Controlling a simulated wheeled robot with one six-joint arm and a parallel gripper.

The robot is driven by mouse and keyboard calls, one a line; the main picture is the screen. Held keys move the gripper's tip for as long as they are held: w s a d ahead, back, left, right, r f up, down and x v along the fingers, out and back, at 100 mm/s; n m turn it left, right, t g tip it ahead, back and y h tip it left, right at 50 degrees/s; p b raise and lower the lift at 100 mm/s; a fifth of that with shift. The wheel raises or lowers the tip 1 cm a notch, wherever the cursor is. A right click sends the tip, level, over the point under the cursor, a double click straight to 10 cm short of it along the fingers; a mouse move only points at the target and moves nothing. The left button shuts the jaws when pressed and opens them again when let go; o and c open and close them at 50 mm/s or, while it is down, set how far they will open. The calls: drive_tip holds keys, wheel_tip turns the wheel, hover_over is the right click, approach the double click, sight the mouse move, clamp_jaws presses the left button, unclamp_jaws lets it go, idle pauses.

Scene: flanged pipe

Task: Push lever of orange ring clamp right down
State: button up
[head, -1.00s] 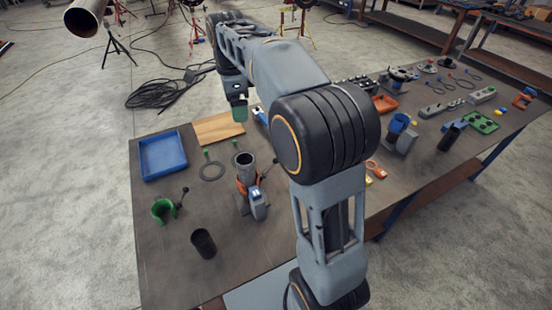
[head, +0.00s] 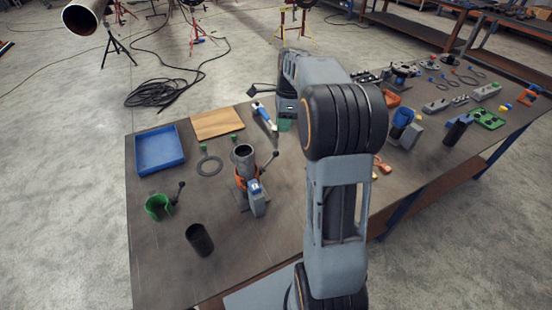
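The orange ring clamp (head: 241,183) sits around an upright grey pipe (head: 244,158) on the bench. Its lever (head: 270,160) sticks out up and to the right, tilted, with a dark ball knob at the end. A grey block with a blue-and-white part (head: 256,199) stands at the front of the pipe and hides part of the clamp. My gripper (head: 286,125) is behind the lever, further back and to the right, apart from it. Only a green part at its end shows; my arm covers much of it, so its opening cannot be made out.
A green ring clamp (head: 157,207) with its own lever and a dark cylinder (head: 200,240) stand at the front left. A blue tray (head: 160,150), wooden board (head: 217,124) and dark ring (head: 209,166) lie behind. A blue-handled tool (head: 262,115) lies near my gripper.

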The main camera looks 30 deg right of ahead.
sight(270, 161)
drive_tip(key=shift+n+t+y, duration=0.3)
drive_tip(key=f, duration=0.2)
drive_tip(key=d+f, duration=0.1)
drive_tip(key=shift+d+f, duration=0.2)
drive_tip(key=shift+f, duration=0.2)
drive_tip(key=shift+c, duration=1.4)
drive_tip(key=shift+w+a+f+n, duration=0.15)
drive_tip(key=shift+w+f+n, duration=0.05)
drive_tip(key=shift+n, duration=0.1)
clamp_jaws()
drive_tip(key=shift+w+n+t, duration=0.25)
drive_tip(key=shift+n+t, duration=0.05)
drive_tip(key=shift+f, duration=0.1)
drive_tip(key=b+x, duration=0.6)
drive_tip(key=shift+a+f+b, duration=0.25)
drive_tip(key=shift+f+b, duration=0.15)
